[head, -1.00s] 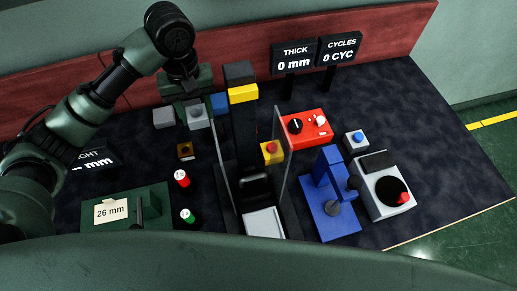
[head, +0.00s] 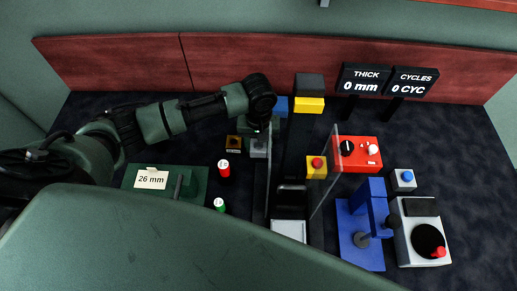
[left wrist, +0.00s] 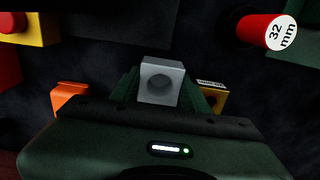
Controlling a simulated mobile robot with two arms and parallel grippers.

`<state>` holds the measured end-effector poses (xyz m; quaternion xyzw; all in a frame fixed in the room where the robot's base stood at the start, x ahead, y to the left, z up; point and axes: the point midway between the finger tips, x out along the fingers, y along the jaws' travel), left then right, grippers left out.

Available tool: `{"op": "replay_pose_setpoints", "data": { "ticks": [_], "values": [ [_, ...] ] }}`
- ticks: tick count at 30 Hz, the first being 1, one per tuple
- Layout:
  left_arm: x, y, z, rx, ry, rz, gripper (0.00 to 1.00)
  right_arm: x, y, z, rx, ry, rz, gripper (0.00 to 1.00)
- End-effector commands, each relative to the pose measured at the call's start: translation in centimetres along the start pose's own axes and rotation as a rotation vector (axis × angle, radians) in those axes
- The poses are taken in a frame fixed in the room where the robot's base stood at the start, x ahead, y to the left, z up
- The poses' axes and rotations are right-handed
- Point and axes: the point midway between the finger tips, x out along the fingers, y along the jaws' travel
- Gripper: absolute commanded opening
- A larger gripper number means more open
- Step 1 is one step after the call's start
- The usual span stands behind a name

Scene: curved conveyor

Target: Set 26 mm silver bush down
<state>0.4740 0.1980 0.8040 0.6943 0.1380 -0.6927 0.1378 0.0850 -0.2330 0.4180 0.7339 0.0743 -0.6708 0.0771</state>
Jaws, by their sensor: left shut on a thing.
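The silver bush is a light grey block with a round hole. It shows in the left wrist view (left wrist: 161,82) between the dark green fingers of my left gripper (left wrist: 168,92). In the head view my left gripper (head: 259,128) points down, with the grey bush (head: 259,149) under it, left of the clear guard. The gripper is shut on the bush; its size marking is not readable. I cannot tell whether the bush touches the table. A green fixture (head: 200,186) with a card reading "26 mm" (head: 151,179) stands at the left. My right gripper is not in view.
A brass-coloured block (head: 234,141) and a red cylinder (head: 224,169) are close left of the bush. A clear-sided press (head: 290,190) stands close right. A yellow box with a red button (head: 316,166), red panel (head: 357,154) and blue press (head: 360,238) stand further right.

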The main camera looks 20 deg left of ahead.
Motion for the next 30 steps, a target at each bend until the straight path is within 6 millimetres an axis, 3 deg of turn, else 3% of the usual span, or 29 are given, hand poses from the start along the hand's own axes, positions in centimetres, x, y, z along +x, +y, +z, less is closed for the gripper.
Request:
{"op": "replay_pose_setpoints", "data": {
  "ticks": [6, 17, 18, 20, 30],
  "values": [
    [2.7, 0.0, 0.0, 0.001, 0.000, 0.000, 0.00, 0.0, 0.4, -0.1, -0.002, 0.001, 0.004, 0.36],
    [3.0, 0.0, 0.0, 0.000, -0.001, 0.000, 0.00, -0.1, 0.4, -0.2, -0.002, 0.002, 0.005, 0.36],
    [3.1, 0.0, 0.0, 0.000, -0.001, -0.001, 0.48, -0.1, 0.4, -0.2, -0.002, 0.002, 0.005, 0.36],
    [3.1, 0.0, 0.0, 0.000, 0.000, 0.000, 0.65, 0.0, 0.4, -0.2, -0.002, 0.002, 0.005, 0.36],
    [3.0, 0.0, 0.0, 0.001, 0.000, 0.000, 0.67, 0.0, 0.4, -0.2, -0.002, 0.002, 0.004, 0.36]
  ]
}}
